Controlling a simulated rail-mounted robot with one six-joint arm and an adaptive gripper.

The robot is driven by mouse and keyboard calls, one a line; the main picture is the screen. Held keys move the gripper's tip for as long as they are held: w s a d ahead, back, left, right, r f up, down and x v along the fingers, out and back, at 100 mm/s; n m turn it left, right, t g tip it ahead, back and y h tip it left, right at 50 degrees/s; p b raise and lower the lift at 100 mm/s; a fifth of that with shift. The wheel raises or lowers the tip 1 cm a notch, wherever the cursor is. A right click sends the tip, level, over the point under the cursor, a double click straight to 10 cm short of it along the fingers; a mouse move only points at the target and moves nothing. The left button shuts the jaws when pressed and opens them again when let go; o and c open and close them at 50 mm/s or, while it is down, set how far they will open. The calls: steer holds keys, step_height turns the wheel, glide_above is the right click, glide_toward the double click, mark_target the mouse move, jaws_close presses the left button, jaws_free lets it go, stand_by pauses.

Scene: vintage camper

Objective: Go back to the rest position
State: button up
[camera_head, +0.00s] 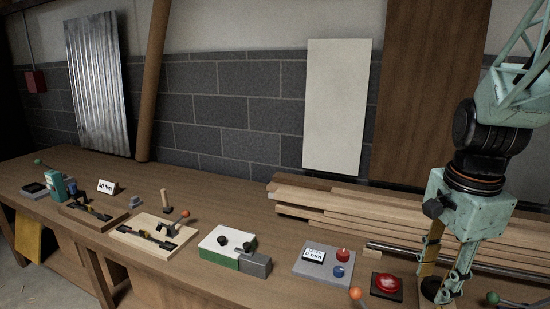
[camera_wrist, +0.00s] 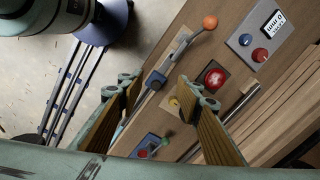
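My gripper (camera_head: 440,284) hangs fingers down at the right end of the long wooden workbench (camera_head: 150,180). In the wrist view my gripper (camera_wrist: 158,90) has its two tan-padded fingers spread wide apart, with nothing held between them. A red round button on a dark base (camera_head: 388,284) is just left of my gripper, and also shows in the wrist view (camera_wrist: 214,77). No separate marker of a rest position shows.
A grey panel with a "0 mm" display (camera_head: 323,263), a green-and-white device (camera_head: 228,248) and wooden boards with clamps (camera_head: 155,235) line the bench. Stacked planks (camera_head: 340,205) lie behind. A green-balled lever (camera_head: 493,298) stands right of my gripper.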

steer(key=s+a+r+n+t, duration=0.1)
steer(key=s+a+r+n, duration=0.4)
steer(key=s+a+n, duration=0.3)
steer(key=s+a+r+n+t, duration=0.2)
steer(key=s+a+r+n, duration=0.4)
steer(key=s+a+n, duration=0.2)
steer(key=shift+a+r+n, duration=0.3)
steer(key=shift+a+n, duration=0.15)
steer(key=shift+n, duration=0.55)
steer(key=shift+d, duration=0.1)
steer(key=shift+c, duration=0.2)
stand_by(0.8)
